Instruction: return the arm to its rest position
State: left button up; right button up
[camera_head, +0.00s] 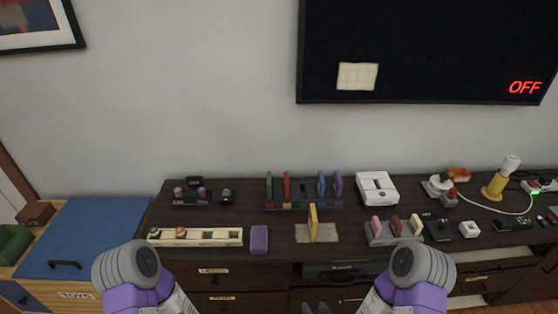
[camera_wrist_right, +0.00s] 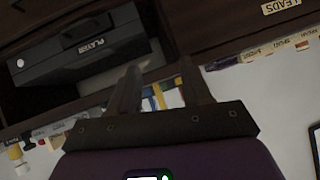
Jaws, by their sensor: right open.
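My right arm (camera_head: 410,280), purple and grey, comes in at the bottom right of the head view. My right gripper (camera_head: 318,308) shows only as dark fingertips at the bottom edge, in front of the console's lower front. In the right wrist view the right gripper (camera_wrist_right: 161,88) has its two dark fingers apart, with nothing held between them. My left arm (camera_head: 135,278) comes in at the bottom left of the head view. Its gripper is outside the frame.
A dark console (camera_head: 275,240) with drawers carries several small items, including a yellow upright piece (camera_head: 313,222) and a white box (camera_head: 377,188). A black player (camera_wrist_right: 85,55) sits in its open shelf. A blue-lidded toy chest (camera_head: 85,235) stands left.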

jog(key=s+f+m+g, duration=0.1)
jog(key=s+f+g, duration=0.2)
jog(key=s+g, duration=0.2)
jog(key=s+a+f+m+g+y, duration=0.1)
jog(key=s+f+g, duration=0.3)
jog(key=s, duration=0.5)
jog(key=shift+f+m+g, duration=0.3)
jog(key=shift+m+g, duration=0.1)
jog(key=shift+g, duration=0.4)
